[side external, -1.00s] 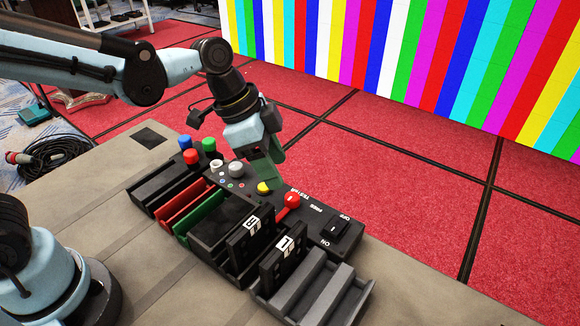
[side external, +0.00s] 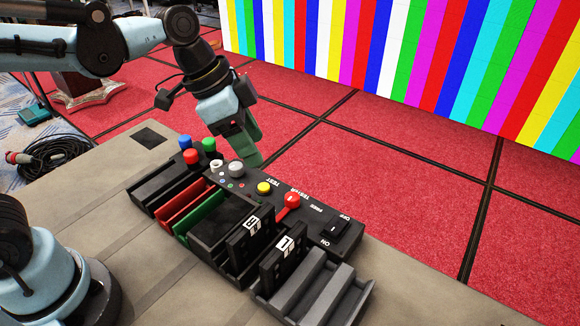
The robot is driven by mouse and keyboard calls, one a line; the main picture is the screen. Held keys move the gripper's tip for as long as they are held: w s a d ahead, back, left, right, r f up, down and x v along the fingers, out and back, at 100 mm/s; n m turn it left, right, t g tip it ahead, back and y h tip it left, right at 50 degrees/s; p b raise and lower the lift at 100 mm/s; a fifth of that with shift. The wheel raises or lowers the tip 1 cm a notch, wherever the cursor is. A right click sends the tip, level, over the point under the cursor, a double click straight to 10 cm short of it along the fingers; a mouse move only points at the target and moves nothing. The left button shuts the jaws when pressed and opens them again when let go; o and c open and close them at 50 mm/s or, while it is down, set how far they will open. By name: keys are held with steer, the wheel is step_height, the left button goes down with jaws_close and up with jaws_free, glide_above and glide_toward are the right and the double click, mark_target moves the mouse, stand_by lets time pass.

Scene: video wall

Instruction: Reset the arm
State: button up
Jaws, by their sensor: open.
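My gripper (side external: 250,154) is above the far edge of the black control box (side external: 318,211), near the grey button (side external: 236,168). Its green-tinted fingers point down and to the right. It is open and I see nothing held between the fingers. The small gap between fingertips and box is hard to judge. My arm reaches in from the upper left.
The box carries a yellow button (side external: 264,188), a red-knobbed lever (side external: 291,200) and a rocker switch (side external: 334,228). Black, red and green trays and a grey rack (side external: 318,291) stand in front. A striped video wall (side external: 420,60) stands behind. Red floor is clear.

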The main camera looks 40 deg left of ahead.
steer(key=s+a+f+n+t+y, duration=0.2)
steer(key=s+a+n+t+y, duration=0.1)
steer(key=a+n, duration=0.6)
steer(key=shift+s+a+f+n+t, duration=0.25)
steer(key=shift+s+a+n+t, duration=0.2)
steer(key=shift+s+a, duration=0.55)
